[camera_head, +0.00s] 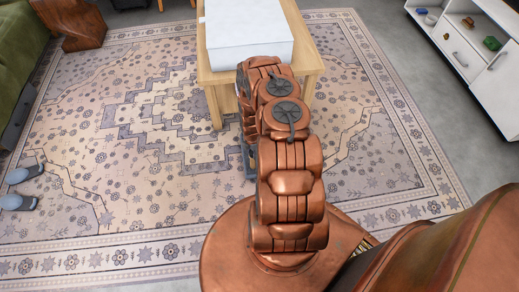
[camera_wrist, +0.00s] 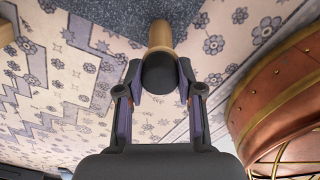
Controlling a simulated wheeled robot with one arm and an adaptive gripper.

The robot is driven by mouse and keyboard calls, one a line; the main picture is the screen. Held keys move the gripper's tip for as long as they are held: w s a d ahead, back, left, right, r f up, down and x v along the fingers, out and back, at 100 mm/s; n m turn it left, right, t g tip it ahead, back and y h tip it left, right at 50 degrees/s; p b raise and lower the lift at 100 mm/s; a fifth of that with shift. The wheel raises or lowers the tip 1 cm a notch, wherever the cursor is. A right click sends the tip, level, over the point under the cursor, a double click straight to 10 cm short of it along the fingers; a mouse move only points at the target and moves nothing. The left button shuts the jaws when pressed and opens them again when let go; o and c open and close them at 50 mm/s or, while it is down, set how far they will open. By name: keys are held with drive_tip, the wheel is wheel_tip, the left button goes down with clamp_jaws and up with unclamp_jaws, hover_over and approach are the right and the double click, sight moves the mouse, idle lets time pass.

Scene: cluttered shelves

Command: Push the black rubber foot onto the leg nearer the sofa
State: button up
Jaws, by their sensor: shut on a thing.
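In the wrist view, my gripper (camera_wrist: 159,76) is shut on the black rubber foot (camera_wrist: 158,74), with one finger on each side of it. A light wooden leg (camera_wrist: 160,36) shows just beyond the foot, in line with it. The foot covers the leg's near end, so I cannot tell whether it is touching the leg or partly on it. In the head view, my copper arm hides the foot and most of the gripper. The green sofa (camera_head: 22,62) stands at the far left.
A wooden table (camera_head: 213,105) carries a white box (camera_head: 248,40) in front of my arm. A dark grey speckled surface (camera_wrist: 85,32) lies beside the leg. Blue-grey slippers (camera_head: 22,175) lie on the patterned rug (camera_head: 110,205). White shelving (camera_head: 470,50) stands at the right.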

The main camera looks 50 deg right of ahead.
drive_tip(key=o, duration=1.2)
drive_tip(key=shift+f, duration=0.1)
drive_tip(key=shift+r, duration=6.05)
